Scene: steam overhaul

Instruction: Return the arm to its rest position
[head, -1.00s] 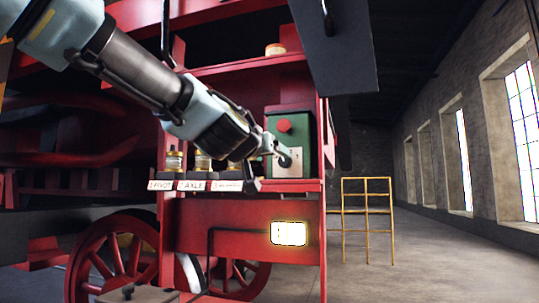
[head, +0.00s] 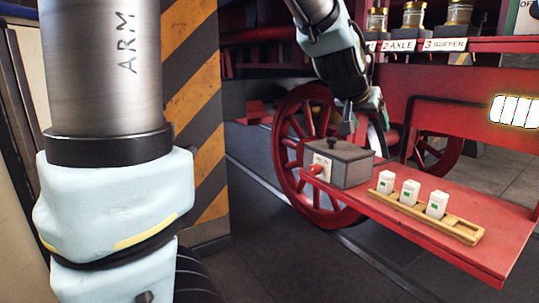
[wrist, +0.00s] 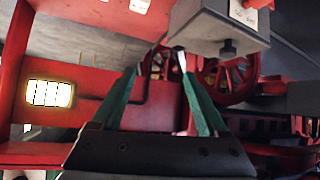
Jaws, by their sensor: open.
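My arm shows in the head view as a large pale blue and metal link at left, with its far end reaching down at upper middle. My gripper (head: 352,118) hangs just above and behind the lidded grey box (head: 345,163) on the red shelf. In the wrist view my gripper (wrist: 158,62) shows two green fingers spread apart with nothing between them. The grey box (wrist: 220,30) appears there beyond the fingertips, at the top right. Whether the fingers touch the box cannot be told.
A wooden rack (head: 458,229) with three white containers stands on the red shelf (head: 490,255). Jars (head: 413,17) stand on a labelled ledge above. Red wheels (head: 300,160) are behind. A striped pillar (head: 196,110) stands near my arm. The floor at lower middle is clear.

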